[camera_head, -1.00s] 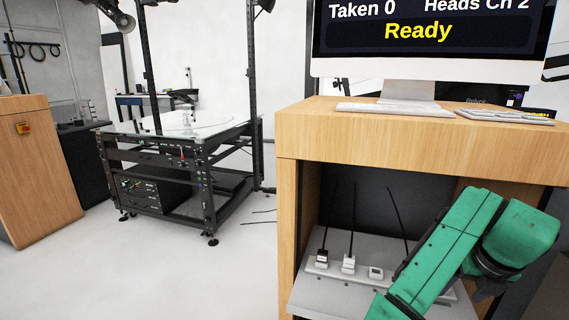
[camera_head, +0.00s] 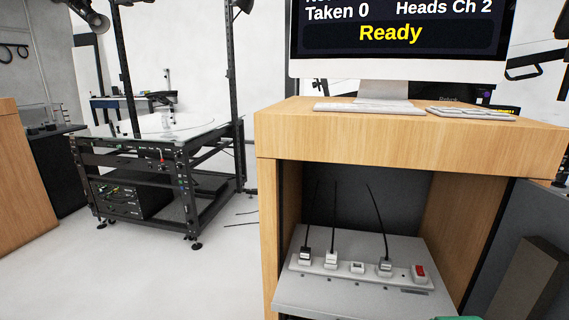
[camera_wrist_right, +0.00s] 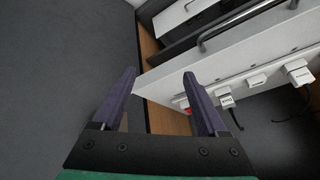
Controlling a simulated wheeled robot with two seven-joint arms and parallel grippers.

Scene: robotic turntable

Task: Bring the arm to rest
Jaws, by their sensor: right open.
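In the right wrist view my right gripper (camera_wrist_right: 160,88) is open, with two dark purple fingers apart and nothing between them. Past its fingertips are the grey floor and the edge of a white panel. In the head view only a small green piece of my arm shows at the bottom edge, in front of the desk. My left gripper is not in view.
A wooden desk (camera_head: 410,138) carries a monitor (camera_head: 400,40) reading "Ready" and a keyboard (camera_head: 368,107). Below is a shelf with a power strip (camera_head: 345,268) and plugs. A black-framed turntable rig (camera_head: 170,165) stands left. White floor (camera_head: 130,275) is clear between them.

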